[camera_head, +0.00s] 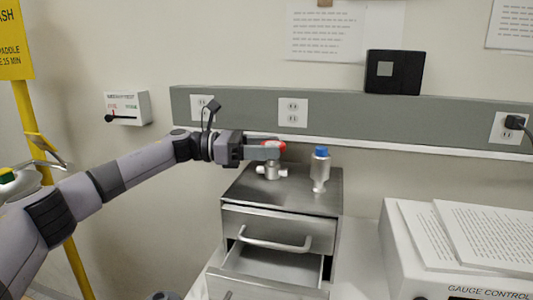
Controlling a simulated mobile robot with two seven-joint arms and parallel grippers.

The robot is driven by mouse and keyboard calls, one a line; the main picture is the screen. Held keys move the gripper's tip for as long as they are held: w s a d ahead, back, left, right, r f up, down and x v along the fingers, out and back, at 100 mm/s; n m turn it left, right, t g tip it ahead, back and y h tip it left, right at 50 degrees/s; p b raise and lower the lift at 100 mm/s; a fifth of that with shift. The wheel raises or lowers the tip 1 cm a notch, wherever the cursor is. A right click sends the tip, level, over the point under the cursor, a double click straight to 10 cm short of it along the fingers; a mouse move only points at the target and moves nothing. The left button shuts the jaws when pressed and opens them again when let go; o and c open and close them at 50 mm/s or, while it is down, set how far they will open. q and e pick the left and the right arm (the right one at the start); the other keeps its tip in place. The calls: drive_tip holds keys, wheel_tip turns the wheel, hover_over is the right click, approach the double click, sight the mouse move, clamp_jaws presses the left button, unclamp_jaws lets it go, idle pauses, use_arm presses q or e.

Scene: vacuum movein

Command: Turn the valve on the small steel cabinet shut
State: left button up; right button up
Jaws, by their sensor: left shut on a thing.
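The small steel cabinet (316,200) stands against the wall with one drawer pulled open. The valve (270,171) sits on its top, with a pale metal body and a red handle (281,146). My left arm reaches in from the left, and my left gripper (268,151) is shut on the red handle at the valve's top. The fingers hide part of the handle, so its exact angle is hard to tell. My right gripper is not in view.
A metal bottle with a blue cap (320,172) stands on the cabinet just right of the valve. A gauge control box (398,265) with papers is at the right. A grey outlet rail (350,122) runs behind. A yellow pole (30,120) stands at the left.

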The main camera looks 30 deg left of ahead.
use_arm(q)
drive_tip(key=shift+w+m+g+h+b, duration=0.15)
drive_tip(key=shift+m+g+h+b, duration=0.45)
drive_tip(key=shift+m+g, duration=0.55)
drive_tip(key=shift+m+g+b, duration=0.3)
drive_tip(key=shift+m+g, duration=0.05)
drive_tip(key=shift+g, duration=0.6)
drive_tip(key=shift+r, duration=0.1)
drive_tip(key=o, duration=1.1)
drive_tip(key=shift+c, duration=0.2)
drive_tip(key=shift+n+t+p, duration=0.65)
drive_tip(key=shift+n+t, duration=0.15)
drive_tip(key=shift+t, duration=0.4)
